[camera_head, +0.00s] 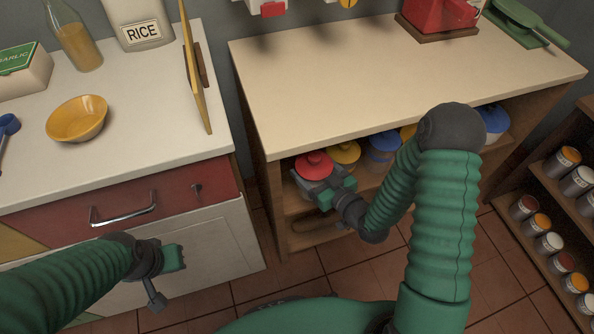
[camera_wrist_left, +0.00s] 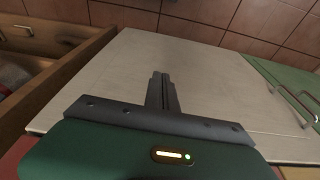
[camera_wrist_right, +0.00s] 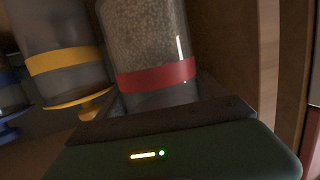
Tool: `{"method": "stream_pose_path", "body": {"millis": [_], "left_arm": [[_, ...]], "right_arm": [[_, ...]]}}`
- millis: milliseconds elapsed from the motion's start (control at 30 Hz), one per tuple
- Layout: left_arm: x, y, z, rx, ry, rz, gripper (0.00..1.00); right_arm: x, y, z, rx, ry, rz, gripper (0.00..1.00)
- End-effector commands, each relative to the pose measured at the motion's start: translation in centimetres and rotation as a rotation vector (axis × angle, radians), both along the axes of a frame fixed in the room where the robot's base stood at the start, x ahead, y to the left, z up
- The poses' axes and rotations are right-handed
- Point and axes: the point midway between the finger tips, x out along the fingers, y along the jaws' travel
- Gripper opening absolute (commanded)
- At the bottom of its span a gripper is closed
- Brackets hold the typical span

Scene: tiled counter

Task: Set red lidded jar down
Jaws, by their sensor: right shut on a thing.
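The red lidded jar (camera_head: 313,164) is at the left end of the shelf opening under the right counter. My right gripper (camera_head: 326,187) is shut on it. In the right wrist view the jar (camera_wrist_right: 150,35) is clear, with a red band and grainy contents, close in front of the gripper. Whether its base touches the shelf is hidden. My left gripper (camera_head: 160,275) is low in front of the left cabinet, away from the jar. In the left wrist view its fingers (camera_wrist_left: 161,80) are together with nothing between them.
The wooden shelf side (camera_head: 274,205) is close on the left. The countertop (camera_head: 370,75) above is mostly bare. A rack of small jars (camera_head: 549,243) stands far right.

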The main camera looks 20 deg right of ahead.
Motion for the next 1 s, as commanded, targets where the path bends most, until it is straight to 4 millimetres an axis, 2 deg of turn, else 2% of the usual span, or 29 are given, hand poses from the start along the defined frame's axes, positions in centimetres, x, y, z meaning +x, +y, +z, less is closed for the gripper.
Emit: {"method": "stream_pose_path", "body": {"millis": [100,367,533,900,933,1000], "left_arm": [[0.0,0.0,-1.0,0.0,0.0,0.0,0.0],[0.0,0.0,-1.6,0.0,0.0,0.0,0.0],[0.0,0.0,-3.9,0.0,0.001,0.0,0.0],[0.0,0.0,-3.9,0.0,0.0,0.0,0.0],[0.0,0.0,-3.9,0.0,0.0,0.0,0.0],[0.0,0.0,-3.8,0.0,0.0,0.0,0.0]], "right_arm": [[2.5,1.5,-0.3,0.002,-0.007,0.004,0.07],[4.9,2.9,-0.5,0.001,-0.006,0.003,0.07],[4.9,2.8,-4.0,0.002,-0.002,0.001,0.07],[4.9,2.8,-4.2,0.001,-0.003,0.001,0.07],[4.8,2.8,-4.3,0.001,0.001,0.001,0.82],[4.8,2.8,-4.3,0.001,0.001,0.001,0.88]]}}
